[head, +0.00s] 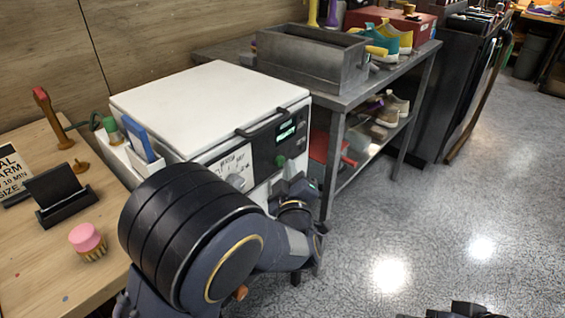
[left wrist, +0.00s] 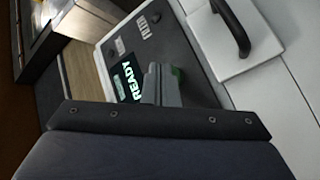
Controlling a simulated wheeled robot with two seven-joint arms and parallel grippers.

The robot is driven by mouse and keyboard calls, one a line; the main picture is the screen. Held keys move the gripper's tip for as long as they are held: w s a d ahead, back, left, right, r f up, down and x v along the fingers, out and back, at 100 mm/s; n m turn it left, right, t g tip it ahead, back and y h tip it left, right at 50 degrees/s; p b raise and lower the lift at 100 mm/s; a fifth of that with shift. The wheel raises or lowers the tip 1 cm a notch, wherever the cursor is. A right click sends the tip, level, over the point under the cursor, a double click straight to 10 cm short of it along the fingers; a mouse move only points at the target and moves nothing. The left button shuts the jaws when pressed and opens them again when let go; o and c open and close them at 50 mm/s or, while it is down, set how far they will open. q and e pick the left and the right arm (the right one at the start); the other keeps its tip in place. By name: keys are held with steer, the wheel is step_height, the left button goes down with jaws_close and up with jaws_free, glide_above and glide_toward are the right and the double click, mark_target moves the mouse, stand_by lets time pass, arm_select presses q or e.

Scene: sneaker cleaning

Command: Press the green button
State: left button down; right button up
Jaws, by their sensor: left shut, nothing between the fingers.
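The green button (head: 280,160) is on the dark control panel at the front of a white machine (head: 205,105), below a lit green display (head: 286,131). In the left wrist view the display (left wrist: 127,80) reads READY. The green button (left wrist: 179,75) shows there just beyond my fingers, partly hidden by them. My left gripper (head: 292,181) is in front of the panel, just below the button in the head view. In the left wrist view the left gripper (left wrist: 158,80) is shut and empty, close to the button. I cannot tell whether it touches it.
A black handle (head: 265,122) runs along the lid's front edge. A wooden table with a pink brush (head: 87,240) and a dark stand (head: 60,193) is at left. A metal bench (head: 345,95) with a bin and shoes stands at right. Floor at right is open.

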arm_select(q)
steer(key=shift+w+a, duration=0.3)
steer(key=shift+a, duration=0.1)
stand_by(0.3)
steer(key=shift+s+d, duration=0.6)
steer(key=shift+d, duration=0.15)
steer(key=shift+s+d+b, duration=0.15)
steer(key=shift+s+d, duration=0.6)
steer(key=shift+d, duration=0.3)
steer(key=shift+s+d+b, duration=0.15)
steer(key=shift+s+d, duration=0.55)
steer(key=shift+d, duration=0.3)
